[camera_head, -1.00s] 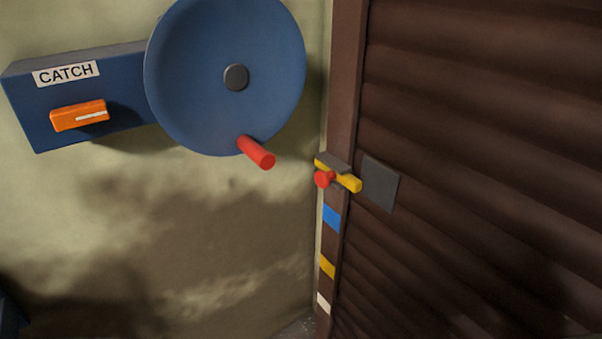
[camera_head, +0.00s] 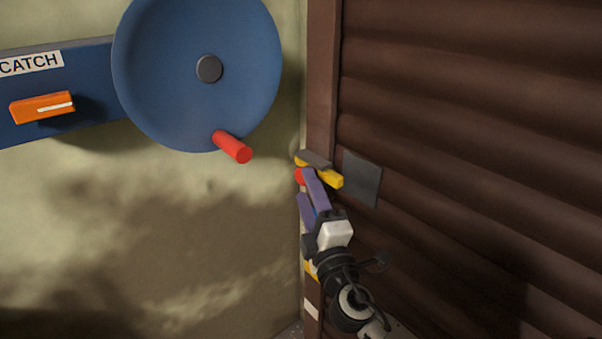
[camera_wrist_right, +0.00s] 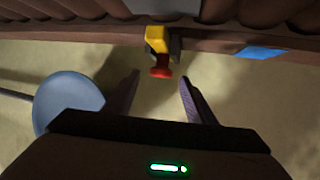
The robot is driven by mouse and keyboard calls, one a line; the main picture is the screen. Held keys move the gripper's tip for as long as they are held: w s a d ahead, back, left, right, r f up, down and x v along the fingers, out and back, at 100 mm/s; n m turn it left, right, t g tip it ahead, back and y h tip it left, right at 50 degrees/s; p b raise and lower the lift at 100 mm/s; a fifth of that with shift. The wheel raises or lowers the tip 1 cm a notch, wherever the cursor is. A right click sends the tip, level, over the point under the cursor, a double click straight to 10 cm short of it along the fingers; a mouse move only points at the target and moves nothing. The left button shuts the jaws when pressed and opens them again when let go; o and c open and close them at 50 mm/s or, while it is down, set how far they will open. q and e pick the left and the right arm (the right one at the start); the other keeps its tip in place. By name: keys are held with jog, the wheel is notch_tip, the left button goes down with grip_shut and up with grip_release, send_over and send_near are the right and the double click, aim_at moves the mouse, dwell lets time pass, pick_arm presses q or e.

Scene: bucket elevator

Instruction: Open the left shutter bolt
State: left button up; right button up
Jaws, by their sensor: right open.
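The shutter bolt (camera_head: 331,179) is a yellow bar in a grey bracket (camera_head: 313,158) on the brown door frame. Its red knob (camera_head: 299,176) is partly hidden behind my right gripper in the head view. The bolt (camera_wrist_right: 156,39) and red knob (camera_wrist_right: 161,71) also show in the right wrist view. My right gripper (camera_head: 305,184) has purple fingers and is open. In the right wrist view the knob appears between the fingertips (camera_wrist_right: 160,77), with gaps on both sides. I cannot tell whether it is deep enough between them. My left gripper is not in view.
A blue wheel (camera_head: 170,95) with a red handle (camera_head: 232,147) is on the wall to the left. A blue box (camera_head: 90,110) labelled CATCH with an orange lever (camera_head: 42,107) is beside it. A grey plate (camera_head: 362,179) is on the brown slatted shutter (camera_head: 470,130).

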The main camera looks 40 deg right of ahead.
aim_at(302, 180)
jog(key=x, duration=0.5)
jog(key=shift+a+f+p, duration=0.1)
jog(key=shift+p, duration=0.2)
